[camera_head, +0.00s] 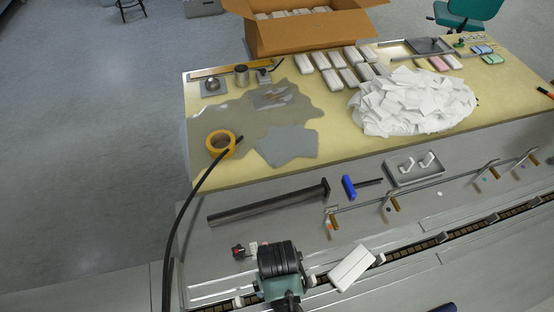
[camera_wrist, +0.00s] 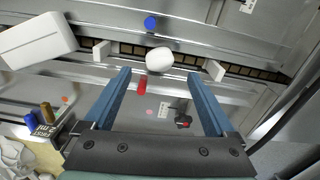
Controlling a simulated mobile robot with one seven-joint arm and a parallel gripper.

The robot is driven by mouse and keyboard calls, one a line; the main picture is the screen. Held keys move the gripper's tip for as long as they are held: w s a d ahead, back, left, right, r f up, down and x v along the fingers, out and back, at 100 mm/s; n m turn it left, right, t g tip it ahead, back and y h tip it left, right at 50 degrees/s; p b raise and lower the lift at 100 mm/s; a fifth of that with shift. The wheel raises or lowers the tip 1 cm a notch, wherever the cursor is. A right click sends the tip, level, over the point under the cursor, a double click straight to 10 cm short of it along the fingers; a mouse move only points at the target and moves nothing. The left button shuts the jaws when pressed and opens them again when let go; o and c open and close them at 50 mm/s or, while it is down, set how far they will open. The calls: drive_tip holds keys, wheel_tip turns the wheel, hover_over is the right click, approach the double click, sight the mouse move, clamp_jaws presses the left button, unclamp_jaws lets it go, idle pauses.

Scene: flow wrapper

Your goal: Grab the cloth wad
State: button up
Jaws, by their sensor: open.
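A smooth, rounded white lump (camera_wrist: 159,60), which looks like the cloth wad, lies on the conveyor track in the wrist view. It sits between two white upright lugs. My gripper (camera_wrist: 157,71) is open, with its two blue fingers on either side of the line to the lump. The lump appears just past the fingertips, in the gap between them, and I see no contact. How far below the tips it lies I cannot tell. In the head view my wrist hides the lump.
A white box (camera_head: 352,268) lies on the track beside my gripper. Lugs (camera_wrist: 101,49) (camera_wrist: 214,70) flank the lump. A red-and-black knob (camera_head: 238,252) is close by. The yellow table (camera_head: 340,160) behind carries grey cloth (camera_head: 288,145), a white packet heap (camera_head: 412,102) and orange tape (camera_head: 220,144).

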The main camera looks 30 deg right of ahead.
drive_tip(key=shift+w+d+f+p, duration=0.15)
drive_tip(key=shift+f+p, duration=0.15)
drive_tip(key=shift+f, duration=1.3)
drive_tip(key=shift+w+a+f+p, duration=0.1)
drive_tip(key=shift+f+p, duration=0.15)
drive_tip(key=shift+f, duration=1.3)
drive_tip(key=shift+c, duration=0.3)
drive_tip(key=c, duration=1.3)
drive_tip(key=shift+c, duration=0.2)
drive_tip(key=shift+r, duration=0.1)
